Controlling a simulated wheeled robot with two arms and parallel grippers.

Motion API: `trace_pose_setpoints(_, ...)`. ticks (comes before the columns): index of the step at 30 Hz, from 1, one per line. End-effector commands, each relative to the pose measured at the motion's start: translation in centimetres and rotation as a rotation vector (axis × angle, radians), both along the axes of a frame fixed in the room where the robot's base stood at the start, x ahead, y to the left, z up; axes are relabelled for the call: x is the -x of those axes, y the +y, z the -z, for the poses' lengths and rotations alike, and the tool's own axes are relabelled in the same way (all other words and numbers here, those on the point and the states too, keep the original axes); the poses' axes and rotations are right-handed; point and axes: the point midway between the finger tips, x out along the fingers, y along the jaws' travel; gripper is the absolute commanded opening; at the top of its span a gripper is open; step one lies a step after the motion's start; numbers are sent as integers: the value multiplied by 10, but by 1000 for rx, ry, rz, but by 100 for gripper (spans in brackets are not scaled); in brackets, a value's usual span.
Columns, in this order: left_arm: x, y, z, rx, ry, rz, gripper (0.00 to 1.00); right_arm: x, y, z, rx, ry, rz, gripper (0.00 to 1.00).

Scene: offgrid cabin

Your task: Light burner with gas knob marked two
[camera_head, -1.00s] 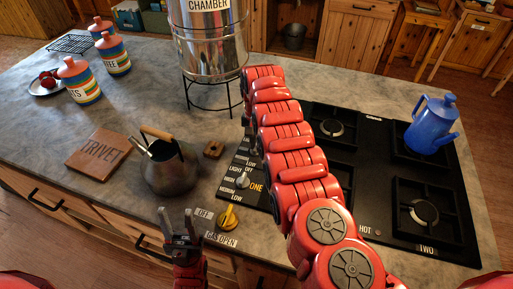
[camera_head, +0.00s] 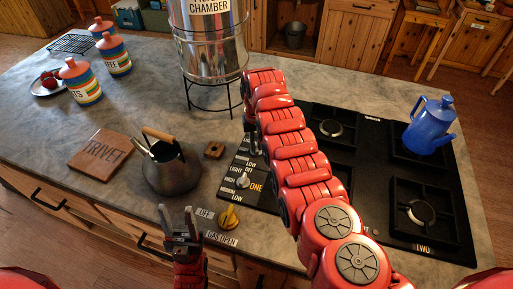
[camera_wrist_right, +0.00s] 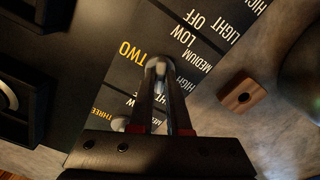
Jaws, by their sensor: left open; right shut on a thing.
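The black stove panel (camera_head: 237,175) runs along the left side of the cooktop, with printed labels and pale knobs. In the right wrist view, my right gripper (camera_wrist_right: 162,72) is shut on the pale knob (camera_wrist_right: 159,64) beside the yellow word TWO. LIGHT, OFF, LOW, MEDIUM and HIGH are printed around the knobs. In the head view my right arm reaches over the cooktop and mostly hides that knob. The burner marked TWO (camera_head: 422,212) is at the front right; no flame shows there. My left gripper (camera_head: 178,222) is open and empty near the counter's front edge.
A yellow gas knob (camera_head: 229,217) sits between OFF and GAS OPEN labels. A steel kettle (camera_head: 172,168), a wooden trivet (camera_head: 101,151) and a small wooden block (camera_head: 213,150) lie left of the panel. A blue coffee pot (camera_head: 429,124) stands on the back right burner.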

Motion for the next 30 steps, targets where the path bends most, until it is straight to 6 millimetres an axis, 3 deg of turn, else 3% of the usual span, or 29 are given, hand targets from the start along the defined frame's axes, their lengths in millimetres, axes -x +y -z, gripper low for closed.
trace_pose_setpoints(3,0,0,4,0,0,0,50,0,0,3,0,1,-110,0)
trace_pose_setpoints(25,0,0,11,0,0,0,50,1,0,1,0,2,-307,0)
trace_pose_setpoints(26,0,0,11,0,0,0,50,1,0,1,0,2,-307,20)
trace_pose_setpoints(30,0,0,11,0,0,0,50,0,0,1,0,1,-306,45)
